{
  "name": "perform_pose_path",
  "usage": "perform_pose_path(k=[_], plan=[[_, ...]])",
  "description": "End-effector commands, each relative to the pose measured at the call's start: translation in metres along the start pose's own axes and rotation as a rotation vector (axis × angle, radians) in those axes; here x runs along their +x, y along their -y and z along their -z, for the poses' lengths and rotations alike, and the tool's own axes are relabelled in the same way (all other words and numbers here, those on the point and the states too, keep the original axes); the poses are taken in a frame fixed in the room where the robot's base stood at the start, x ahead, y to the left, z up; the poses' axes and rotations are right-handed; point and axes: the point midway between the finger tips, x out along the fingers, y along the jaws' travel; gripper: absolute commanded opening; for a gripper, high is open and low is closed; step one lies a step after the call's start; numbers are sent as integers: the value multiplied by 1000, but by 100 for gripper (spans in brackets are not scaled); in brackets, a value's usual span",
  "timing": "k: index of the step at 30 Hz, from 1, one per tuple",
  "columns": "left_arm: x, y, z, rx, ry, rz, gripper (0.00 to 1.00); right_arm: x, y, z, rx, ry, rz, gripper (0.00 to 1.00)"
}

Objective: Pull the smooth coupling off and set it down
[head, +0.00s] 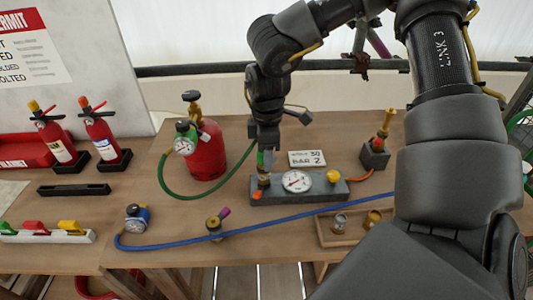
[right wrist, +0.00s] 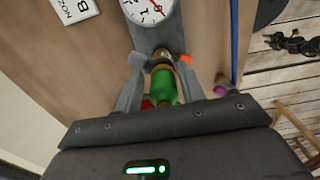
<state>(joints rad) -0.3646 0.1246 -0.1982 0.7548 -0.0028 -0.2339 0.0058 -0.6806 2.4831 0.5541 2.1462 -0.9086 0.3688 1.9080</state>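A green sleeve-like coupling (right wrist: 163,87) stands at the end of the grey gauge block (head: 315,194), above a brass fitting (right wrist: 162,58). I take it to be the smooth coupling. In the head view it is mostly hidden by my right gripper (head: 265,152), which points down over the block's left end. In the right wrist view the fingers of my right gripper (right wrist: 160,85) lie on both sides of the coupling. I cannot tell whether they press on it. A green hose (head: 205,197) runs from the red cylinder (head: 206,155) up towards this gripper. My left gripper is out of view.
A gauge (head: 296,181) and yellow knob (head: 334,176) sit on the block. A blue hose (head: 290,217) crosses in front. A wooden tray (head: 337,239) holds brass and grey fittings. A purple-handled valve (head: 215,225) stands nearby. Bare tabletop shows left of the block.

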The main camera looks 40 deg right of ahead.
Motion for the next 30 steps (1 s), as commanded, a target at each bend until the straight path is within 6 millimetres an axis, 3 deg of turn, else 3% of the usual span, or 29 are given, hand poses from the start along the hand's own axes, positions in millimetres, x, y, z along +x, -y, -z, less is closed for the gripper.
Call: perform_pose_path(k=[1, 9, 30], plan=[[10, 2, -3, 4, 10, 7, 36, 9, 0, 0, 0, 0, 0, 33], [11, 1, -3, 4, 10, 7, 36, 10, 0, 0, 0, 0, 0, 0], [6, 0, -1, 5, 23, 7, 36, -13, 0, 0, 1, 0, -1, 0]])
